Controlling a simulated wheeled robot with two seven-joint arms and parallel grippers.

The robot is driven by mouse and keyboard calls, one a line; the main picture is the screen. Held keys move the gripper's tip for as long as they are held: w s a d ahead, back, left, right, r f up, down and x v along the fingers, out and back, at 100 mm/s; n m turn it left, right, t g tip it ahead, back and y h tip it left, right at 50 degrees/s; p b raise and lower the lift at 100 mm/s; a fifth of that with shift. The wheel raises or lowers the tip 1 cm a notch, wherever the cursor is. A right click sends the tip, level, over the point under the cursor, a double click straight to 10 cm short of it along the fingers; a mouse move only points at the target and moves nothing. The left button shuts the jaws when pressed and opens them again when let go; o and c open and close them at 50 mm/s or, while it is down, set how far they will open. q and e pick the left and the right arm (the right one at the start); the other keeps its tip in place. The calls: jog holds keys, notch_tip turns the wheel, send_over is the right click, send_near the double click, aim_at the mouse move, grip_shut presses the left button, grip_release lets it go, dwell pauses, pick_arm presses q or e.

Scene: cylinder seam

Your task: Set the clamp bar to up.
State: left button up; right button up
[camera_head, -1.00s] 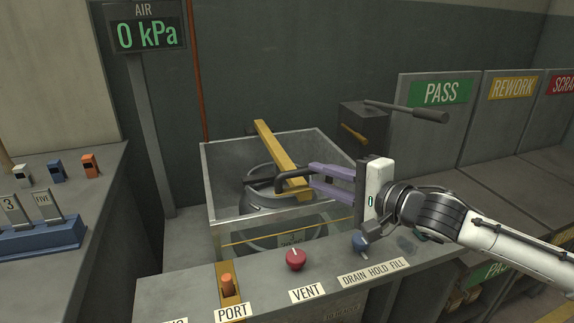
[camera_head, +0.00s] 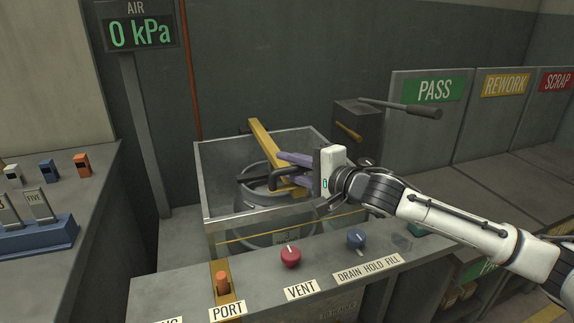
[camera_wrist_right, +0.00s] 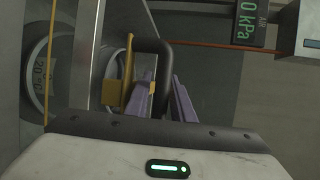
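The yellow clamp bar (camera_head: 266,152) slants over the top of the square tank in the head view. A dark bent handle (camera_head: 285,176) sits by it; the handle also shows as a black loop in the right wrist view (camera_wrist_right: 152,47). My right gripper (camera_head: 298,172) has its purple fingers apart, one on each side of the handle's end. In the right wrist view the handle runs down between the fingers (camera_wrist_right: 163,92), and I cannot tell whether they touch it. Part of the bar is hidden behind the fingers. My left gripper is not in view.
The tank (camera_head: 225,213) holds a round cylinder. A dark box with a lever (camera_head: 405,108) stands behind right. The display (camera_head: 138,25) reads 0 kPa.

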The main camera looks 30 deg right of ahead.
jog(key=shift+w, duration=0.25)
jog(key=shift+c, duration=0.2)
grip_shut()
jog(key=shift+a, duration=0.1)
